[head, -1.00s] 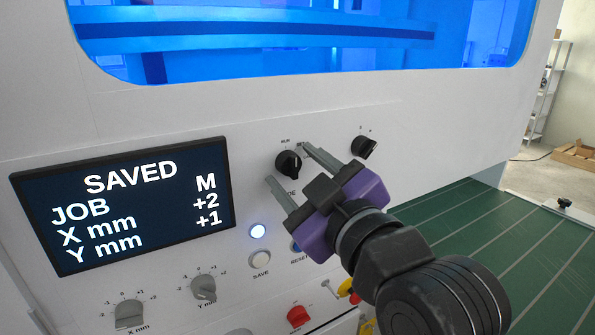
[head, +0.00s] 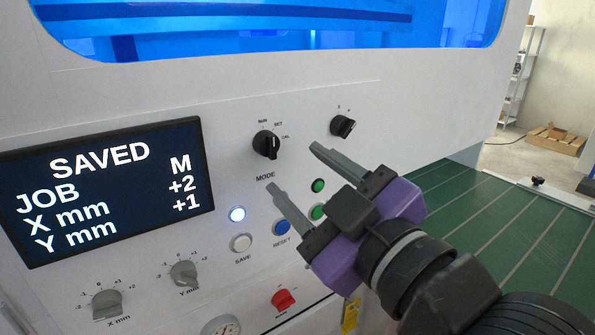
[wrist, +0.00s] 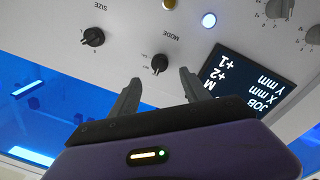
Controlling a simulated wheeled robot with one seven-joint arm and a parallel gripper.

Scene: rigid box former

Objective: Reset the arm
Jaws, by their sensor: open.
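My gripper (head: 293,167) is open and empty in front of the white control panel (head: 330,95). Its two grey fingers point toward the panel, apart from the black MODE knob (head: 266,144). In the wrist view, the MODE knob (wrist: 159,63) shows beyond and between the fingertips. The screen (head: 105,190) reads SAVED, JOB M, X mm +2, Y mm +1. It also shows upside down in the wrist view (wrist: 245,85).
A second black knob (head: 342,126) sits right of MODE. Below are a lit white lamp (head: 237,214), the SAVE button (head: 241,243), blue RESET button (head: 282,228), green buttons (head: 318,186), and a red knob (head: 283,299). A green striped surface (head: 480,215) extends right.

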